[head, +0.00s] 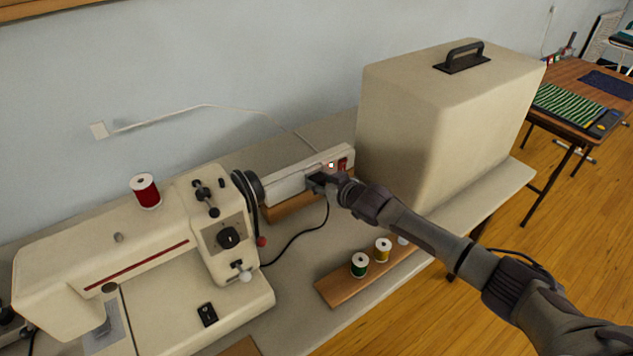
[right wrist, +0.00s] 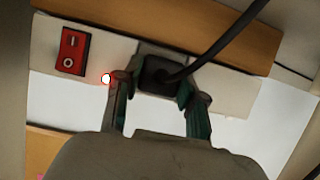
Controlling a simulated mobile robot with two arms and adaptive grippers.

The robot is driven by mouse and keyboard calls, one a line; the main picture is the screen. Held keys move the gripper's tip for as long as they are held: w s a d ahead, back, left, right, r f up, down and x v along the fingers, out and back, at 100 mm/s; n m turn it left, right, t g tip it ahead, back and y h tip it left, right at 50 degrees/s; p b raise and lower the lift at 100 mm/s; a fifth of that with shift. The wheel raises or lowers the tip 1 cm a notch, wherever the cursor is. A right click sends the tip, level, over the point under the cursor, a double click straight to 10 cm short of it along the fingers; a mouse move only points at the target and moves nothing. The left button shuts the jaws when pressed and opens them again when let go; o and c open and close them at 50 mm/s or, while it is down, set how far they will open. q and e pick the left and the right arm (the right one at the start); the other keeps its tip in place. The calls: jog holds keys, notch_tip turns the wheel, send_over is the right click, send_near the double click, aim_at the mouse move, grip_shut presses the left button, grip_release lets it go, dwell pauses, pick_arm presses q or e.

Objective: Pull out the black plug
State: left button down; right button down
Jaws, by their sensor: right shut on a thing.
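The black plug (right wrist: 160,73) sits at the face of a white power strip (head: 288,184), with its black cord (right wrist: 215,48) leaving it. In the right wrist view my right gripper (right wrist: 160,92) has one finger on each side of the plug and is shut on it. In the head view the right gripper (head: 322,181) reaches the strip from the right and hides most of the plug. The plug is against the strip; I cannot tell how deep it sits. The strip has a red switch (right wrist: 72,51) and a lit indicator. My left gripper is not in view.
A cream sewing machine (head: 135,262) stands left of the strip, a large beige case (head: 445,125) right of it. A wooden spool rack (head: 340,286) with green and yellow thread lies in front, below my right arm. The strip rests on a wooden block (head: 290,209).

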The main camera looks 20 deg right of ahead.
jog(key=s+d+p, duration=0.2)
jog(key=s+p, duration=0.2)
jog(key=s, duration=0.1)
jog(key=shift+s+p, duration=0.3)
jog(key=shift+s, duration=0.05)
dwell(0.9)
dwell(0.4)
jog(key=s+a+r+h, duration=0.1)
jog(key=s+a+r, duration=0.55)
jog(key=s, duration=0.35)
jog(key=s+d+r+m+h, duration=0.3)
jog(key=s+d+r+m, duration=0.1)
jog(key=s+r, duration=0.5)
jog(key=shift+s+d+r+t+h, duration=0.15)
jog(key=shift+s+r+t+h, duration=0.2)
jog(key=shift+r, duration=0.55)
